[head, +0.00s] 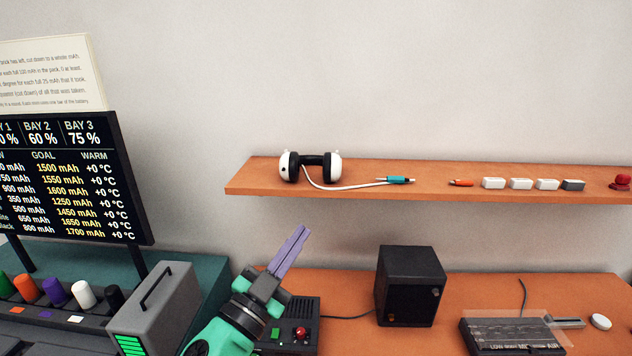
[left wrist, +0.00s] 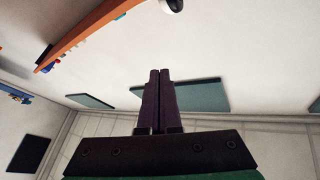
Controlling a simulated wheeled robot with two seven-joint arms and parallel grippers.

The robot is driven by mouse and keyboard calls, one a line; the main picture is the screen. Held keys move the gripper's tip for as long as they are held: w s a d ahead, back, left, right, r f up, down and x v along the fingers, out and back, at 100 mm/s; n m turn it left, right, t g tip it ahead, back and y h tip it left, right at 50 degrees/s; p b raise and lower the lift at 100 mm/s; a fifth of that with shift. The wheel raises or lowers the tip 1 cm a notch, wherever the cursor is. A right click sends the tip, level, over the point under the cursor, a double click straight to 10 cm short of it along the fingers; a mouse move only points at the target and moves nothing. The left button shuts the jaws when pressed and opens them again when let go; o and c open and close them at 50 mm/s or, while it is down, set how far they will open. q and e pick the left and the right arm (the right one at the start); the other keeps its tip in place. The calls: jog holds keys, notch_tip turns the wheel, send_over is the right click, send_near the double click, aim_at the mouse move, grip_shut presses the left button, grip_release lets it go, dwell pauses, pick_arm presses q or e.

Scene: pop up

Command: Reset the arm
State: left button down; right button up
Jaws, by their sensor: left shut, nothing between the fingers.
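My left gripper (head: 295,245) is raised in front of the wall, below the orange shelf. Its two purple fingers are pressed together and point up and to the right. In the left wrist view the gripper (left wrist: 164,80) shows its fingers side by side with nothing between them. My left arm comes in from the bottom of the head view. My right gripper does not show in either view.
An orange shelf (head: 415,178) holds headphones (head: 312,165), a teal plug and several small blocks. A dark speaker box (head: 410,285) stands right of the gripper. A screen (head: 75,180) and a grey handled case (head: 155,315) are at left. Bare wall lies above the shelf.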

pick_arm(q)
jog(key=w+a+f+n+g+y, duration=0.1)
jog(key=a+f+n+g+y, duration=0.1)
jog(key=a+f+n+y, duration=0.95)
jog(key=s+a+f+g+y, duration=0.1)
jog(key=s+a+f+g, duration=0.5)
jog(key=f, duration=0.4)
jog(key=s+a+f+m+g+h, duration=0.1)
jog(key=s+a+f+m+g, duration=0.1)
jog(key=s+f+g, duration=0.8)
jog(key=s+f+t, duration=0.1)
jog(key=s+f, duration=0.2)
jog(key=f, duration=0.8)
jog(key=s+f+t, duration=0.1)
jog(key=s+f, duration=0.2)
jog(key=f, duration=0.8)
jog(key=s+a+f+g, duration=0.1)
jog(key=s+a+f, duration=0.2)
jog(key=s+f, duration=1.3)
jog(key=shift+s+f+g, duration=0.3)
jog(key=shift+s+g, duration=0.1)
jog(key=shift+s, duration=0.3)
jog(key=shift+a, duration=0.1)
